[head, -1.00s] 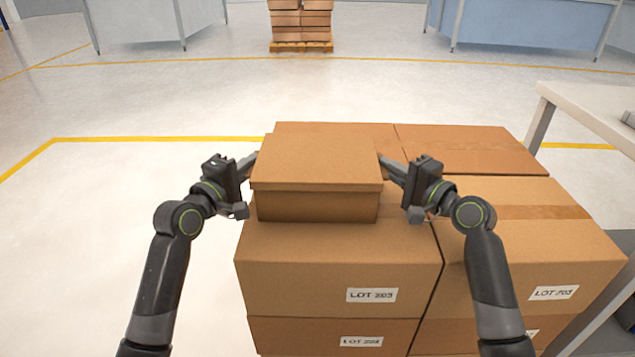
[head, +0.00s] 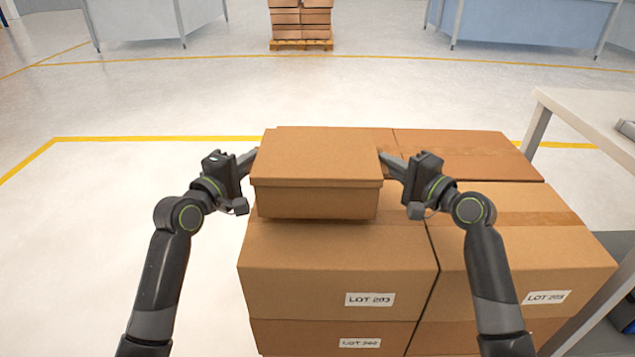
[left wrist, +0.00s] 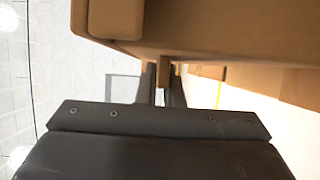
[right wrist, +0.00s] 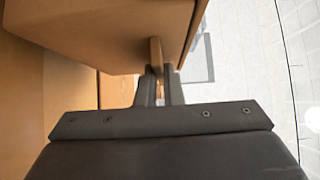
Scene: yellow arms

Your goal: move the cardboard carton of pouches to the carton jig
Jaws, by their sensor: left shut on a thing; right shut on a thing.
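The cardboard carton (head: 315,155) is a closed brown box with an overhanging lid. It is level, just above the near-left large box of the stack, with a shadow under it. No pouches show. My left gripper (head: 252,158) is shut on the carton's left side and my right gripper (head: 385,158) on its right side. In the left wrist view (left wrist: 164,76) and the right wrist view (right wrist: 157,76) the fingers close on a thin brown tab at the carton's side. I cannot pick out the carton jig.
Large taped boxes (head: 340,270) marked LOT stand stacked below the carton. A white table (head: 590,110) stands close at the right, with a grey item (head: 626,129) cut off at its edge. Open floor (head: 110,220) lies left. A loaded pallet (head: 301,44) and blue-sided benches are far back.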

